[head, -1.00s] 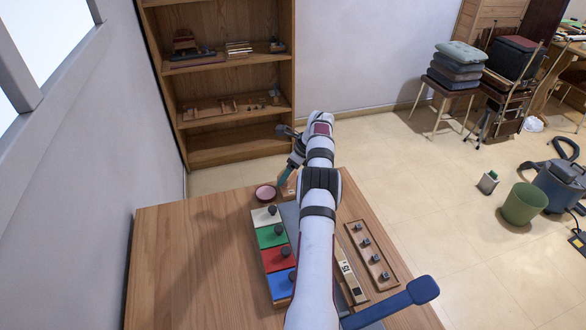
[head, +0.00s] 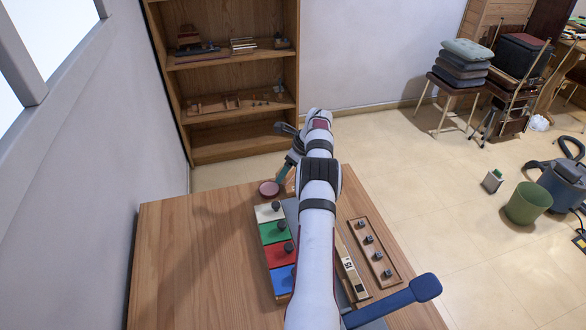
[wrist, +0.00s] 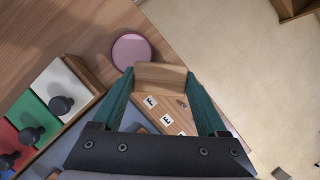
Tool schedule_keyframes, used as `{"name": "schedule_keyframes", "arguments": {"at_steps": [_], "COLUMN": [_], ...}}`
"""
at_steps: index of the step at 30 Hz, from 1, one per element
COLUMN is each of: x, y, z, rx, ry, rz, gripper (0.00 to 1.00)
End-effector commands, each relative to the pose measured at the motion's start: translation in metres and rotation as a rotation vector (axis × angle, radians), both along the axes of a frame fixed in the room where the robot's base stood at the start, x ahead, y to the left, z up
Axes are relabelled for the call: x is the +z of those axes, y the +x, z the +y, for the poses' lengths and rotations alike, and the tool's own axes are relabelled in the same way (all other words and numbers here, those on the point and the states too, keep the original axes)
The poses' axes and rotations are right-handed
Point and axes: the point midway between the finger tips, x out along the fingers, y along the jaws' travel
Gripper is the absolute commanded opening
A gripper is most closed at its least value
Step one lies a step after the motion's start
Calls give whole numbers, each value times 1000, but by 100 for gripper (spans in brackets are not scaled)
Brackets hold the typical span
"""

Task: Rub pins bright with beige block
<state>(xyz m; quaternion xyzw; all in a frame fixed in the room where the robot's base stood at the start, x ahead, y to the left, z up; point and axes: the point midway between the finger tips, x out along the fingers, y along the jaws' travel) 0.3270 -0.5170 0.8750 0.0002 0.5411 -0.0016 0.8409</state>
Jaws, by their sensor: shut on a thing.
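In the wrist view, my gripper (wrist: 160,85) has its two teal fingers shut on the beige block (wrist: 160,76), which is held crosswise between the fingertips. In the head view, my gripper (head: 283,174) is at the far end of the table, beside the pink dish (head: 269,188); the arm hides much of that area. Just beyond the block's lower edge in the wrist view lie white labelled pieces (wrist: 168,121) and one small metallic pin (wrist: 182,103). Whether the block touches anything is unclear. Several dark pins (head: 377,256) stand in a wooden strip (head: 390,277) at the right.
A board with white (head: 266,210), green, red and blue panels, each with a dark knob, lies left of my arm. The pink dish (wrist: 131,50) is close to the block. The table's left side (head: 190,250) is clear. A shelf (head: 230,110) stands behind.

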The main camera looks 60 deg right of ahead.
Motion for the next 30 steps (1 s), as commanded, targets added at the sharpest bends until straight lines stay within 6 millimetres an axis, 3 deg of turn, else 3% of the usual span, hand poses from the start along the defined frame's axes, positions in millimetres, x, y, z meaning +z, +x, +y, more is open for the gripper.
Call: {"name": "schedule_keyframes", "arguments": {"at_steps": [12,26,28,30], "x": [-1,0,20,25], "y": [-23,0,0,0], "z": [-23,1,0,1], "rx": [-1,1,0,0], "ry": [3,4,0,3], "rz": [1,1,-1,0], "gripper": [0,0,0,0]}}
